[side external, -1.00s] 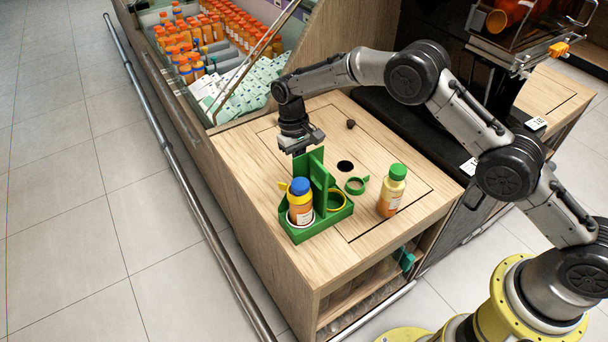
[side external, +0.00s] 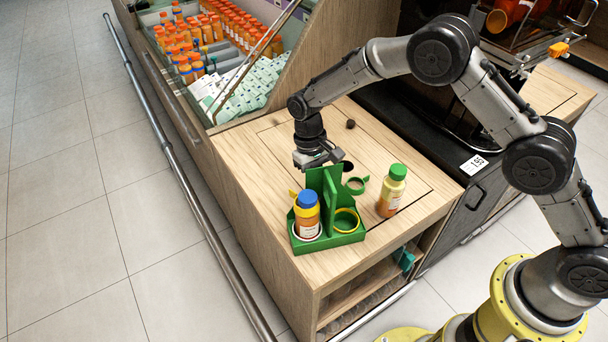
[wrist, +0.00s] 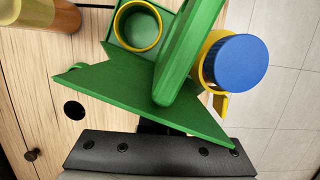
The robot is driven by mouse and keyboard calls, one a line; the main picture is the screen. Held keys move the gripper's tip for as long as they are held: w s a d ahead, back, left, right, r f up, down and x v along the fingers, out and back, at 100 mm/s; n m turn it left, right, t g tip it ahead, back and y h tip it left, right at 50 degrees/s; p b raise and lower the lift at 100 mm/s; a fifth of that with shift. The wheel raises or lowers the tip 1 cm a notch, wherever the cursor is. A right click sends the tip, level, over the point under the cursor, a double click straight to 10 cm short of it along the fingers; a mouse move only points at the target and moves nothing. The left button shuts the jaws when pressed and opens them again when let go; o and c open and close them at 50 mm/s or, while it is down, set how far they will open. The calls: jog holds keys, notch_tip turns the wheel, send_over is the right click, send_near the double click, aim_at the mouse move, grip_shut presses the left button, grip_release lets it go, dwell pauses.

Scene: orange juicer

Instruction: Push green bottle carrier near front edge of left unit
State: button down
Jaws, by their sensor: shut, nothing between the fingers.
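The green bottle carrier (side external: 332,240) stands upright on the wooden unit (side external: 270,190), close to its front edge in the side view. An orange bottle with a blue cap (side external: 306,214) sits in its left compartment. The other compartment, with a yellow ring (side external: 346,219), looks empty. My gripper (side external: 320,163) is shut and low behind the carrier's tall back panel, apparently against it; its fingertips are mostly hidden. In the wrist view the carrier's green panel (wrist: 150,100) lies right in front of the dark gripper body, with the blue cap (wrist: 236,64) beyond.
A bottle with a green cap (side external: 392,190) stands right of the carrier, with a small gap. A glass-fronted case of bottles (side external: 215,60) is at the back left.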

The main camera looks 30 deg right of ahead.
aim_at(327, 195)
jog(key=s, duration=0.4)
jog(key=shift+s, duration=0.15)
